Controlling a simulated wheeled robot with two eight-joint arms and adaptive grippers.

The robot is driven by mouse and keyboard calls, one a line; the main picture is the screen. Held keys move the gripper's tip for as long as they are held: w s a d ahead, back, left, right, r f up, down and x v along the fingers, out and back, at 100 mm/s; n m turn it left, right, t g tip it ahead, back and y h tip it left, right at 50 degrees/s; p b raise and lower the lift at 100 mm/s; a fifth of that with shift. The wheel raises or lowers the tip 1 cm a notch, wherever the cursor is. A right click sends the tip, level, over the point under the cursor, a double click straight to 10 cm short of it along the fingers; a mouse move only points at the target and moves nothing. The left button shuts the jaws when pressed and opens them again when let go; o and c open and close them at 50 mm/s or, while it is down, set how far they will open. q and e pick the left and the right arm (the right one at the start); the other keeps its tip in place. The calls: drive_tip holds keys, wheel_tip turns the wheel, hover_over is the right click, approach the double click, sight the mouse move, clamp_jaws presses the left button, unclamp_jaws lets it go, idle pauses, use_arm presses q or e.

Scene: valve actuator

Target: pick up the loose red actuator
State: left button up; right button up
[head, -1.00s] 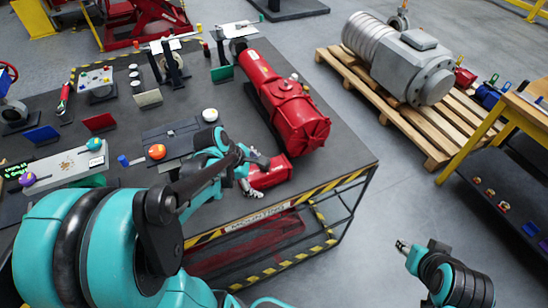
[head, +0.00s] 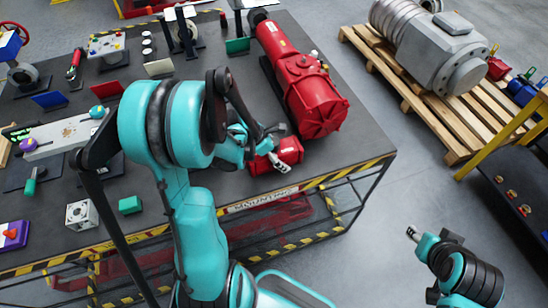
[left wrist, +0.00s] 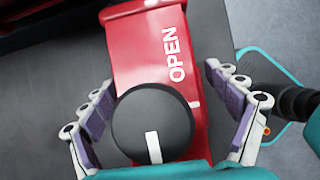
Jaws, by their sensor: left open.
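The small red actuator (head: 290,151) lies near the front edge of the dark workbench, just in front of a large red cylindrical unit. My left gripper (head: 270,149) is over it, open. In the left wrist view the actuator (left wrist: 150,60) shows a white "OPEN" label and a black round knob (left wrist: 150,122) with a white bar. The open left fingers (left wrist: 165,110) stand on either side of the red body, with gaps showing. Contact is not visible. My right gripper (head: 413,234) is off the bench at the lower right, too small to read.
The large red unit (head: 300,85) stands close behind the actuator. The bench's striped front edge (head: 250,207) is close. Several parts and small panels crowd the bench's left side. A grey motor (head: 440,50) sits on a wooden pallet (head: 395,85) at the right.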

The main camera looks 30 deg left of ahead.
use_arm(q)
drive_tip(key=c, duration=2)
drive_tip(key=shift+o, duration=0.2)
drive_tip(key=shift+r, duration=0.15)
